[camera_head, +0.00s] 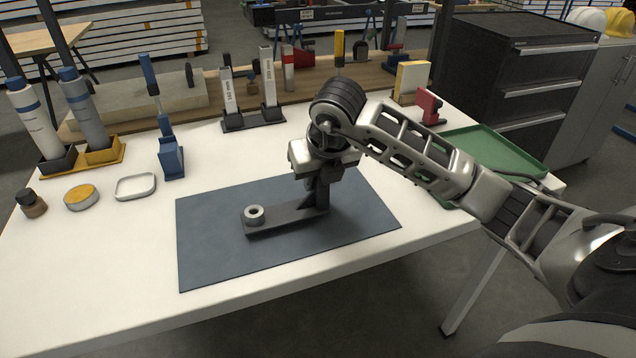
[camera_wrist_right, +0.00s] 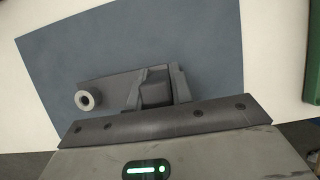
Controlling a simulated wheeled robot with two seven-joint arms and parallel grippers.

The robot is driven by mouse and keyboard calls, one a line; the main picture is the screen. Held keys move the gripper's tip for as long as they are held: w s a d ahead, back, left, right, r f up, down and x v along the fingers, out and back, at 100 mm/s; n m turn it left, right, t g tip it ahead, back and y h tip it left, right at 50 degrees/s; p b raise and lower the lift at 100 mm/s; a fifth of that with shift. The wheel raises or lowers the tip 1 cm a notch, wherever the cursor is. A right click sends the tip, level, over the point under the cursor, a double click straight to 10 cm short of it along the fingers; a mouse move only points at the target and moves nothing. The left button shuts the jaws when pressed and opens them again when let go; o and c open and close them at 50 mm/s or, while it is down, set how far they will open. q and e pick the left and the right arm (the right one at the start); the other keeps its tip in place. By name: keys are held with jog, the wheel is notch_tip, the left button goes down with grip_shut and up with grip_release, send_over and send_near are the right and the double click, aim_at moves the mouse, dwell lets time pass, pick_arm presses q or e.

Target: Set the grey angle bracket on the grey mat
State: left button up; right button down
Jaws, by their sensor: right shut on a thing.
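The grey angle bracket (camera_head: 285,219) is a dark grey piece with a flat arm and a pale ring-shaped boss at its left end. In the head view it lies flat over the middle of the grey mat (camera_head: 220,258); I cannot tell whether its underside touches. My right gripper (camera_head: 318,203) points down and is shut on the bracket's right end. In the right wrist view the bracket (camera_wrist_right: 110,90) extends left from between the fingers (camera_wrist_right: 157,88), over the mat (camera_wrist_right: 140,45). The gripper hides the bracket's right end. My left gripper is not in view.
A green tray (camera_head: 490,147) and a red clamp-like item (camera_head: 429,106) stand right of the mat. A blue tool holder (camera_head: 170,158), a small white dish (camera_head: 136,187) and a yellow-lidded tin (camera_head: 81,197) stand to the left. The mat around the bracket is clear.

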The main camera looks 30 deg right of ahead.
jog(key=shift+f, duration=0.65)
jog(key=c, duration=1.2)
grip_release()
jog(key=shift+f, duration=0.15)
jog(key=shift+c, duration=0.2)
jog(key=shift+r, duration=0.25)
jog(key=v, duration=1.1)
jog(key=shift+s+r+p, duration=0.2)
jog(key=shift+r+p, duration=0.15)
